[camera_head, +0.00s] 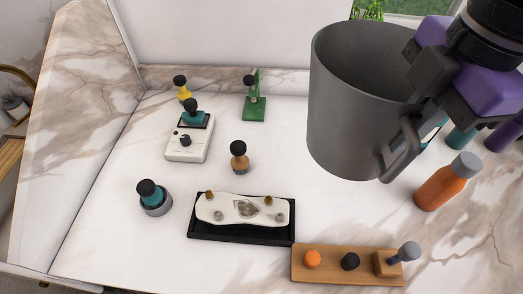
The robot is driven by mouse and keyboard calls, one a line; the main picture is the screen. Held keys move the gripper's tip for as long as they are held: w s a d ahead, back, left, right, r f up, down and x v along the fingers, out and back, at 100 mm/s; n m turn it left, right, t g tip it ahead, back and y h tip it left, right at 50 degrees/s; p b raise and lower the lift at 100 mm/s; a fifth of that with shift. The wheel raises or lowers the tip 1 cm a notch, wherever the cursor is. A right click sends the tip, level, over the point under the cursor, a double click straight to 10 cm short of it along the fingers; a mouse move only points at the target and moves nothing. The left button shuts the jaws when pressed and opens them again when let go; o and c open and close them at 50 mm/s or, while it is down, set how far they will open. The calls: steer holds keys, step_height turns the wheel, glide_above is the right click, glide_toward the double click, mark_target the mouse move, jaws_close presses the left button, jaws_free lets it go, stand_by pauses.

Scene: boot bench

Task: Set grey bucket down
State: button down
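The grey bucket (350,110) is at the upper right of the head view, large and close to the camera. It is upright with its mouth open to the top, and I see into its empty-looking upper part. Its handle (402,150) is on the right side. My gripper (425,105), below a purple wrist part, is at the handle side and appears shut on the bucket there; the fingertips are partly hidden. The bucket appears to hang above the white marble-look bench (335,215).
A wooden board (330,265) with small knobs and a black tray (240,238) with a white plate lie in front. A white device (188,143), a green stand (254,108) and a brown knobbed tool (239,158) stand left. Bare bench shows between them.

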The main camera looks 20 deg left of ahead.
steer(key=shift+w+d, duration=0.1)
step_height(320, 180, down, 20)
steer(key=shift+p, duration=0.35)
stand_by(0.4)
steer(key=shift+f, duration=0.15)
steer(key=c, duration=1.6)
jaws_free()
steer(key=shift+c, duration=0.2)
